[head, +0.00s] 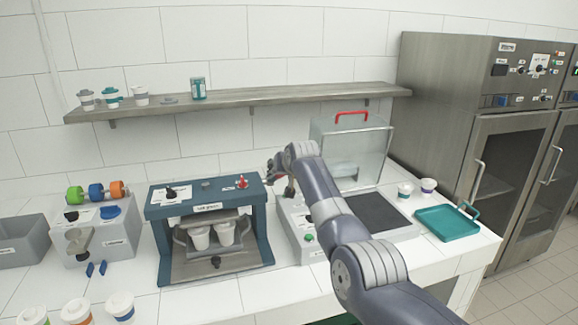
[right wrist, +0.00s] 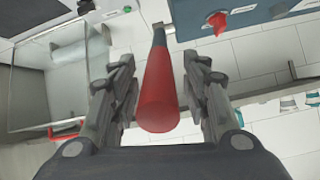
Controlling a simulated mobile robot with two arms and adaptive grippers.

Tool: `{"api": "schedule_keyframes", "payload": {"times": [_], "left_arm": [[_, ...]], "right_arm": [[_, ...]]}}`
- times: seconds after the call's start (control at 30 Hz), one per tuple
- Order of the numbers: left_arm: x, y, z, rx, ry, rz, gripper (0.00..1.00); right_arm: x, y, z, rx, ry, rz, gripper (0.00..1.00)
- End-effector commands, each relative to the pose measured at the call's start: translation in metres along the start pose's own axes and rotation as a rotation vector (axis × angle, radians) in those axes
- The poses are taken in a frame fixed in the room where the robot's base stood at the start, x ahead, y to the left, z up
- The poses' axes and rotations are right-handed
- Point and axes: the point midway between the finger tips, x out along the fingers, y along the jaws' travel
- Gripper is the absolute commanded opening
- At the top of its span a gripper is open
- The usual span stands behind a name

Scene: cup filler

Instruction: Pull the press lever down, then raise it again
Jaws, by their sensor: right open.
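The press lever shows in the right wrist view as a red grip (right wrist: 159,90) on a dark shaft. My right gripper (right wrist: 160,98) is open, with one finger on each side of the red grip. Gaps show between the grip and both fingers. In the head view my right gripper (head: 279,176) is beside the white machine (head: 296,226), right of the teal machine. My arm hides most of the lever there, so its full angle cannot be told. My left gripper is not in view.
The teal machine (head: 160,212) with two cups and a red knob (head: 241,182) stands close on the left. A clear box (head: 372,150) with a red handle is behind my arm. A shelf (head: 240,97) runs above. A teal tray (head: 447,223) is at right.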

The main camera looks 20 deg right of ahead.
Motion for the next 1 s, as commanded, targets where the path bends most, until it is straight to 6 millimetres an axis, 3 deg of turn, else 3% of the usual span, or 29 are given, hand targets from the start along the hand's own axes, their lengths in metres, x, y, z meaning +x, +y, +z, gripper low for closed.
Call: {"api": "schedule_keyframes", "payload": {"times": [0.47,1.0], "left_arm": [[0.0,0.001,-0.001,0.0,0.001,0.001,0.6],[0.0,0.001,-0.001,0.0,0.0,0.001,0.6]], "right_arm": [[-0.036,-0.001,0.001,0.0,0.003,-0.002,0.43],[-0.096,0.0,0.0,0.0,0.004,-0.002,0.43]]}}
